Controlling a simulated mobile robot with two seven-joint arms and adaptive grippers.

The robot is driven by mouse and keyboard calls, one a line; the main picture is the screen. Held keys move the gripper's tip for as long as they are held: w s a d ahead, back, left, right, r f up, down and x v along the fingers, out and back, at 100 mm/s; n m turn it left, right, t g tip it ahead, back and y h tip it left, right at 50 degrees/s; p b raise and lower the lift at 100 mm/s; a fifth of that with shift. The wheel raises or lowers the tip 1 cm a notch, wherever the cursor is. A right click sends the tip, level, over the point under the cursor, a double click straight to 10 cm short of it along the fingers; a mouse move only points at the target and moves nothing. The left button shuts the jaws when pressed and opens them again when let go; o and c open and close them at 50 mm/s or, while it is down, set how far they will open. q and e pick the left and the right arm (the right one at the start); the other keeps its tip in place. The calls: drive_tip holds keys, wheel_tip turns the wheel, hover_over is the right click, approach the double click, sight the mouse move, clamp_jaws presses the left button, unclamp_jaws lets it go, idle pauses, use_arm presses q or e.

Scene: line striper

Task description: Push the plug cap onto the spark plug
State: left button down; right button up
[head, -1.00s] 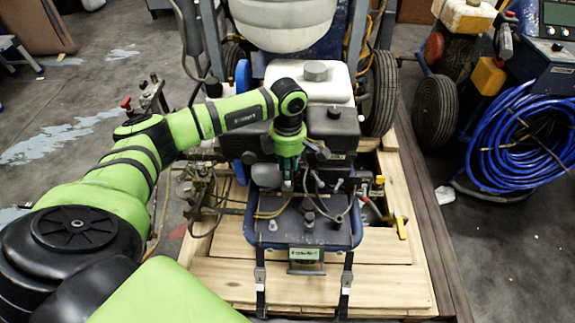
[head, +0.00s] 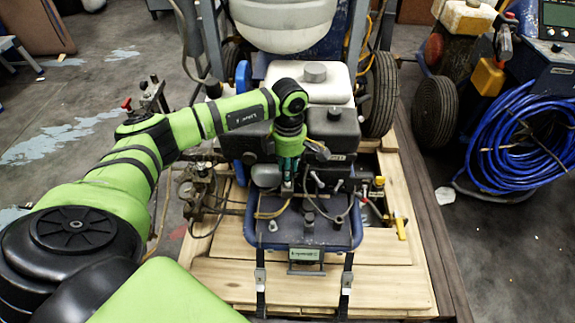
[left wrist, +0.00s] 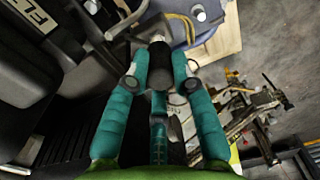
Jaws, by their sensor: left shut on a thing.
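My left gripper (head: 288,178) points down at the front of the engine, with its teal fingers close to the engine block. In the left wrist view, my left gripper (left wrist: 160,83) is shut on the plug cap (left wrist: 160,66), a short black cylinder between the fingertips. A pale, metallic-looking part shows just beyond the cap's far end; I cannot tell whether it is the spark plug. In the head view, the gripper covers the cap and the spark plug cannot be made out. I cannot tell whether cap and plug touch. My right gripper is in neither view.
The engine (head: 334,125) has a white tank (head: 313,75) above it. A blue-edged plate (head: 305,228) with fittings and loose cables lies in front, over a wooden pallet (head: 390,275). A brass valve assembly (head: 195,185) stands at the left.

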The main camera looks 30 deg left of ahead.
use_arm(q)
drive_tip(key=shift+s, duration=0.1)
drive_tip(key=c, duration=1)
unclamp_jaws()
drive_tip(key=o, duration=0.3)
drive_tip(key=shift+o, duration=0.2)
drive_tip(key=shift+r, duration=0.15)
drive_tip(key=shift+w+r+p, duration=0.15)
drive_tip(key=shift+r+p, duration=1.15)
drive_tip(key=shift+r, duration=0.45)
drive_tip(key=shift+w+r+p, duration=0.1)
drive_tip(key=shift+r+p, duration=1.2)
drive_tip(key=shift+r, duration=0.4)
